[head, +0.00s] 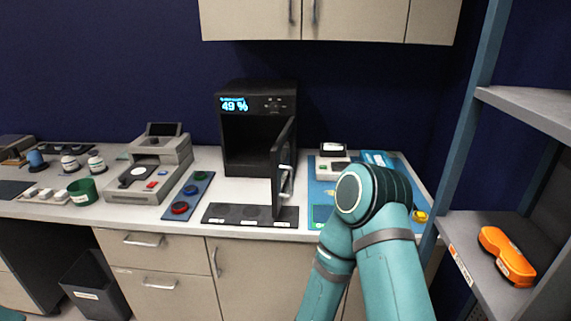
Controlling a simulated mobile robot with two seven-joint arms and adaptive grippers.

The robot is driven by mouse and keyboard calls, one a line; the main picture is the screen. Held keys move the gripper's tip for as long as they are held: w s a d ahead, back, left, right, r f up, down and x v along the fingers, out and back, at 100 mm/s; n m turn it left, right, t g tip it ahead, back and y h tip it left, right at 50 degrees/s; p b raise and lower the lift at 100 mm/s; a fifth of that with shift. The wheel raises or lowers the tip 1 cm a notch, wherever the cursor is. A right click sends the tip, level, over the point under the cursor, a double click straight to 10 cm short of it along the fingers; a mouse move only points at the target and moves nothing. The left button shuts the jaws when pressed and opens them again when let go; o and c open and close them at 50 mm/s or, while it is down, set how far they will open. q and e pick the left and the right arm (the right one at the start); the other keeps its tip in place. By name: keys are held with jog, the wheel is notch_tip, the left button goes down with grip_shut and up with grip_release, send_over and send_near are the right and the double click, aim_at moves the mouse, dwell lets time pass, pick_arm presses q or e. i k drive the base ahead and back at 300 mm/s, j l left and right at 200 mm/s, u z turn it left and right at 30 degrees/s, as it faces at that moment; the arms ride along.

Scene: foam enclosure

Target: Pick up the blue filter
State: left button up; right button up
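The blue filter appears to be the small round blue disc (190,190) in the middle of a blue-grey strip tray (168,212) on the counter. My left gripper does not show.
A black box (256,98) reading 49 % stands behind, its door (284,165) open toward the front. A dark labelled mat (250,221) lies before it. A grey instrument (158,153) and green cup (82,191) are left. A shelf with an orange case (506,254) is right.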

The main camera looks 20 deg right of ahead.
aim_at(190, 190)
jog(key=i+j+z, duration=0.1)
jog(key=z, duration=0.4)
jog(key=j+z, duration=0.2)
jog(key=z, duration=0.3)
jog(key=i+j+z, duration=0.1)
jog(key=j+z, duration=0.15)
jog(key=z, duration=0.25)
jog(key=j+z, duration=0.4)
jog(key=j, duration=0.55)
jog(key=k, duration=0.05)
